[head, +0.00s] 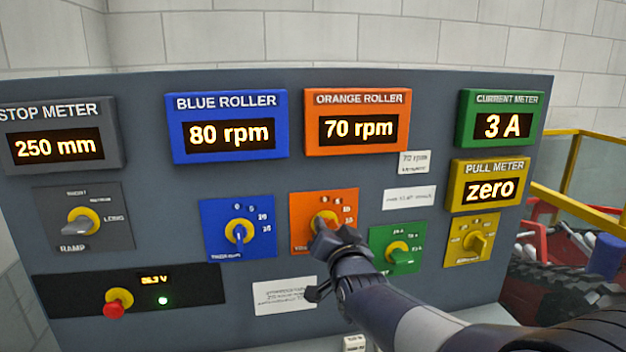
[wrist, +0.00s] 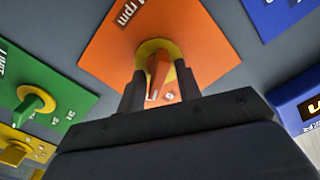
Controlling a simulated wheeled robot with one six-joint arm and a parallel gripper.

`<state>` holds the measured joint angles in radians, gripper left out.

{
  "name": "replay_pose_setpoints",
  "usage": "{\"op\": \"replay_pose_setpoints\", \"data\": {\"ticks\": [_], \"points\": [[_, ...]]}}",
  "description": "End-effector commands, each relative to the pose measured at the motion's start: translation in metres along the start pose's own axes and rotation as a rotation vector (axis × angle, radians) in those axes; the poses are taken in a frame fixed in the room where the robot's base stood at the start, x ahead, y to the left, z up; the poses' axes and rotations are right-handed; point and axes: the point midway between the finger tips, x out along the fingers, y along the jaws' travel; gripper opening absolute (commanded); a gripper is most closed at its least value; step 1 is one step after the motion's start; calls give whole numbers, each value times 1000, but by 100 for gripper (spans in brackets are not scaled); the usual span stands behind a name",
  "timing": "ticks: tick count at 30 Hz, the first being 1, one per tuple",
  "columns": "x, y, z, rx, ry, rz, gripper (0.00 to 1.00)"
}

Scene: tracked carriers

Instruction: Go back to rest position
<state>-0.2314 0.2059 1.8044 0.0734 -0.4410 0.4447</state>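My gripper (head: 335,238) is in front of the orange plate (head: 297,212) and hides part of its knob (head: 323,219). In the wrist view the two dark fingers of my gripper (wrist: 159,92) stand apart on either side of the orange knob's handle (wrist: 158,70), with narrow gaps beside it. Whether the fingertips reach past the handle cannot be told. The orange roller display (head: 358,125) reads 70 rpm.
The blue knob (head: 239,231) is left of my gripper, and the green knob (head: 399,257) is close at its right. A yellow knob (head: 477,243), a grey knob (head: 80,222) and a red button (head: 115,307) also stick out. Yellow railing (head: 573,205) stands at the right.

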Motion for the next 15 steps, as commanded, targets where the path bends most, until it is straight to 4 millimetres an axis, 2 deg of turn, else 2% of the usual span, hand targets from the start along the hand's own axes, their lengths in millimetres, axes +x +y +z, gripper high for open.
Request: {"op": "replay_pose_setpoints", "data": {"ticks": [13,15], "points": [[0,-4,-4,-239,-2,0,33],[-10,-1,0,-246,3,-2,33]]}}
